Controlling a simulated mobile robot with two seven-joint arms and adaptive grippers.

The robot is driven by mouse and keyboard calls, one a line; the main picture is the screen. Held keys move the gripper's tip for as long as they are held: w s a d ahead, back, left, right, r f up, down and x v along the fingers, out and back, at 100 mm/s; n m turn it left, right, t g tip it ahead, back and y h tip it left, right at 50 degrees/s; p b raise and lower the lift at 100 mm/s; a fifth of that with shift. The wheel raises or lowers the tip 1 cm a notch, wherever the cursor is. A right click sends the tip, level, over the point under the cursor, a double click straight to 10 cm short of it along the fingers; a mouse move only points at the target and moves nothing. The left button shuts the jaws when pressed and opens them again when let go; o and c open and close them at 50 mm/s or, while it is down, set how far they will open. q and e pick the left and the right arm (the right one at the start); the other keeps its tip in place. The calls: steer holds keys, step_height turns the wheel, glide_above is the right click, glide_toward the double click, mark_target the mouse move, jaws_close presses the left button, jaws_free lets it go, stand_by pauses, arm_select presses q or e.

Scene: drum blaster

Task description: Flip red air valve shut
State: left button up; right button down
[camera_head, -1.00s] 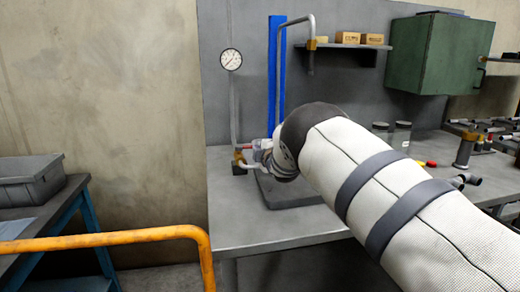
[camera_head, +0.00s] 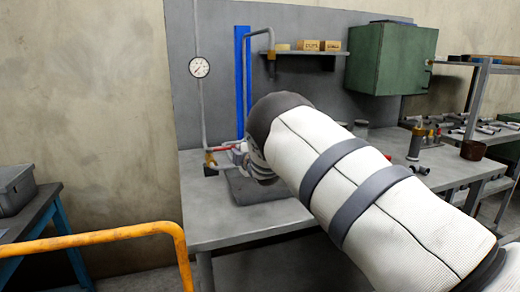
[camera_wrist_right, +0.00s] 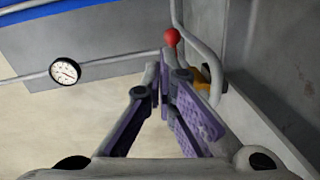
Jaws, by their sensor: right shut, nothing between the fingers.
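The red air valve handle (camera_head: 222,149) shows in the head view just left of my right gripper (camera_head: 238,150), above the bench's left end. Its brass body (camera_head: 210,160) sits at the foot of a thin grey pipe. In the right wrist view, the handle's red ball end (camera_wrist_right: 171,37) is just beyond the tips of my right gripper (camera_wrist_right: 168,62), and the brass body (camera_wrist_right: 203,76) is partly hidden behind the fingers. The fingers are together with nothing between them. I cannot tell whether they touch the handle. My left gripper is not in view.
A round pressure gauge (camera_head: 199,67) is on the pipe above the valve, beside a blue upright (camera_head: 243,80). A dark mat (camera_head: 265,190) lies on the grey bench (camera_head: 215,232). An orange rail (camera_head: 95,240) stands at the front left. A green cabinet (camera_head: 392,58) hangs behind.

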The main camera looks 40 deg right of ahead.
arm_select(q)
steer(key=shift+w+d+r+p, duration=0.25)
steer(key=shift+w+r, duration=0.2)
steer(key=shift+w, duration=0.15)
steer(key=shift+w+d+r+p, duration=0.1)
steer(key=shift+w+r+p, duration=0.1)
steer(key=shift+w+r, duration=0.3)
arm_select(e)
steer(key=s+d, duration=0.3)
steer(key=s, duration=0.2)
steer(key=shift+s+d, duration=0.15)
steer(key=shift+s, duration=0.15)
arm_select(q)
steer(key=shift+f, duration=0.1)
arm_select(e)
steer(key=shift+r, duration=0.1)
